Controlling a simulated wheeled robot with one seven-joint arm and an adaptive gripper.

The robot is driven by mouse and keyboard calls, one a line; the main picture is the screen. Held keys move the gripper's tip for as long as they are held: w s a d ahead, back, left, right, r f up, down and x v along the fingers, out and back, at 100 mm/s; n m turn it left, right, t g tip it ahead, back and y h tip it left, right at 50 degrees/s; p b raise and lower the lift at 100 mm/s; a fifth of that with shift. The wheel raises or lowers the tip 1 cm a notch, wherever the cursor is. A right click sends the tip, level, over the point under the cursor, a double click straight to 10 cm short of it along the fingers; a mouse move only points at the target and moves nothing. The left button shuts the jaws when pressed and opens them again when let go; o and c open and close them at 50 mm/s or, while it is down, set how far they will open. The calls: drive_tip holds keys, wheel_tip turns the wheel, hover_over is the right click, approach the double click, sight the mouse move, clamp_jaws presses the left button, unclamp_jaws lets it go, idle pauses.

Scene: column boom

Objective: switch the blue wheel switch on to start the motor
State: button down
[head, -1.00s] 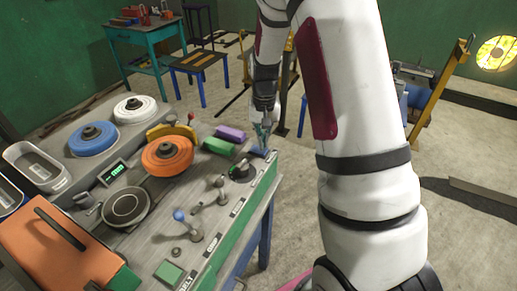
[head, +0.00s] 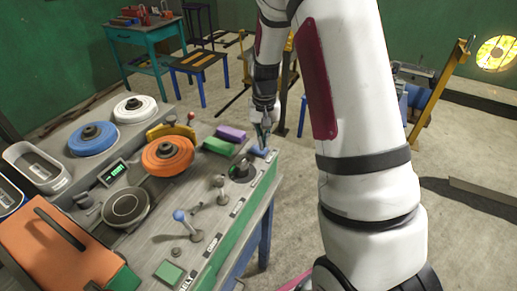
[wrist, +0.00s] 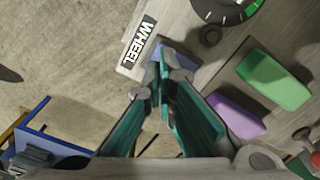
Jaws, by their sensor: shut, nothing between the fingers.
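The blue wheel switch (head: 258,151) sits at the far right corner of the grey console top. In the wrist view the blue switch (wrist: 160,48) lies just beyond my fingertips, beside the label reading WHEEL (wrist: 139,41). My gripper (head: 264,138) points down over it from above, with its teal fingers shut and empty. In the wrist view the gripper (wrist: 162,78) covers part of the switch. I cannot tell whether the tips touch it.
A black dial (head: 241,170), a green block (head: 219,146) and a purple block (head: 231,133) stand close to the switch. Levers, including a blue-knobbed one (head: 180,215), line the console's front edge. Open floor lies beyond the console's right edge.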

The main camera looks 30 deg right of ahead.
drive_tip(key=shift+f, duration=1.15)
idle(0.5)
drive_tip(key=shift+r+p, duration=0.6)
drive_tip(key=shift+r, duration=2.9)
drive_tip(key=shift+a+r, duration=0.1)
drive_tip(key=shift+r, duration=0.25)
drive_tip(key=s+a+r+n+t, duration=0.1)
drive_tip(key=s+a+r, duration=0.1)
drive_tip(key=r, duration=0.3)
drive_tip(key=s+a+r+t, duration=0.1)
drive_tip(key=s+a+r, duration=0.15)
drive_tip(key=r, duration=0.25)
drive_tip(key=s+a+r+n+t, duration=0.1)
drive_tip(key=s+a+r, duration=0.1)
drive_tip(key=s, duration=0.4)
drive_tip(key=s+a+r+n+t+b, duration=0.1)
drive_tip(key=s+a+r, duration=0.2)
drive_tip(key=s+r, duration=0.2)
drive_tip(key=s+a+r+n+t, duration=0.1)
drive_tip(key=s+a+r+n, duration=0.1)
drive_tip(key=s, duration=0.7)
drive_tip(key=shift+a+r+t, duration=0.3)
drive_tip(key=shift+a+r, duration=0.4)
drive_tip(key=shift+r, duration=0.05)
